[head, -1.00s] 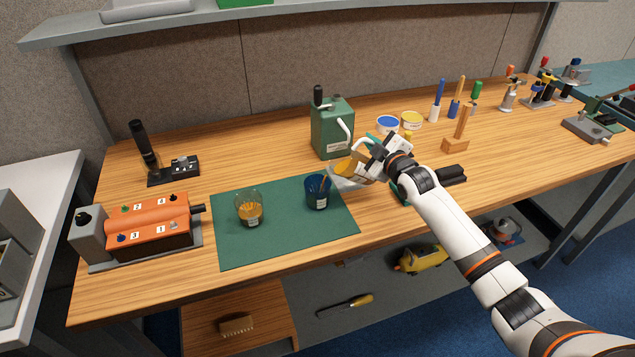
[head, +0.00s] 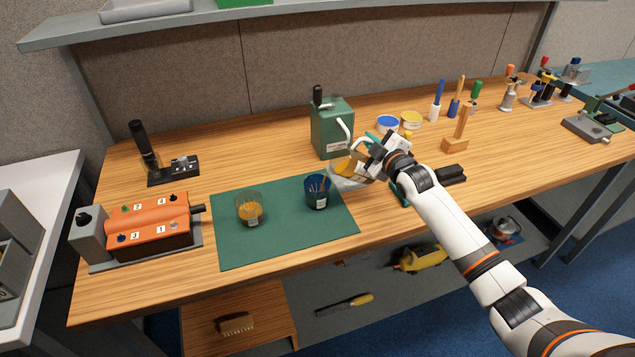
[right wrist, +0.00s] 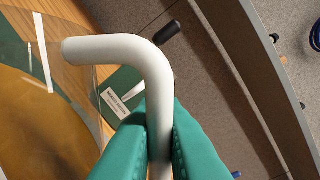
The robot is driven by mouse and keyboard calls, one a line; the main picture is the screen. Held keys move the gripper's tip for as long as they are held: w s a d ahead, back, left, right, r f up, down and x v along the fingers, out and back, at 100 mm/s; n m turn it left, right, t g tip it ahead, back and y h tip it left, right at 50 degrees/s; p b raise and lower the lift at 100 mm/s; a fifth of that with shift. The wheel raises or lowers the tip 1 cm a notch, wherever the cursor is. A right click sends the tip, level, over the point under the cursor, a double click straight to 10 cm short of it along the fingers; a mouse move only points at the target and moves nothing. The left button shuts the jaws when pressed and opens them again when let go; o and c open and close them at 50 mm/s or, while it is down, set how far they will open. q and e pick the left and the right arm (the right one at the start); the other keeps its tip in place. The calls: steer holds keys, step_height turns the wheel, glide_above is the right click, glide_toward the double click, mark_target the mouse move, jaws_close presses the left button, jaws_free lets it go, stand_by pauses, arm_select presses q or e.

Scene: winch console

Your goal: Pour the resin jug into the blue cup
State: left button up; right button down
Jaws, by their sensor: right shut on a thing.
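The resin jug (head: 343,182) is clear, with amber resin inside, and is tilted beside the blue cup in the head view. My right gripper (head: 368,149) is shut on the jug's white handle. In the right wrist view the handle (right wrist: 120,50) runs between the green fingertips (right wrist: 160,125), and amber resin (right wrist: 40,125) shows at the left. The dark blue cup (head: 316,197) stands upright on the green mat, just left of the jug, with thin sticks in it. I cannot see a stream of resin between them. My left gripper is out of view.
A clear cup with amber contents (head: 249,212) stands on the green mat (head: 285,236). A green machine (head: 331,132) stands behind the jug. An orange console (head: 150,225) is at the left. Tins (head: 388,123) and brushes stand behind my right gripper.

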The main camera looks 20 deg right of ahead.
steer(key=shift+a+r+n+p, duration=0.4)
steer(key=shift+a+r+n, duration=0.1)
steer(key=shift+r, duration=0.1)
stand_by(2.6)
steer(key=shift+d+f, duration=0.1)
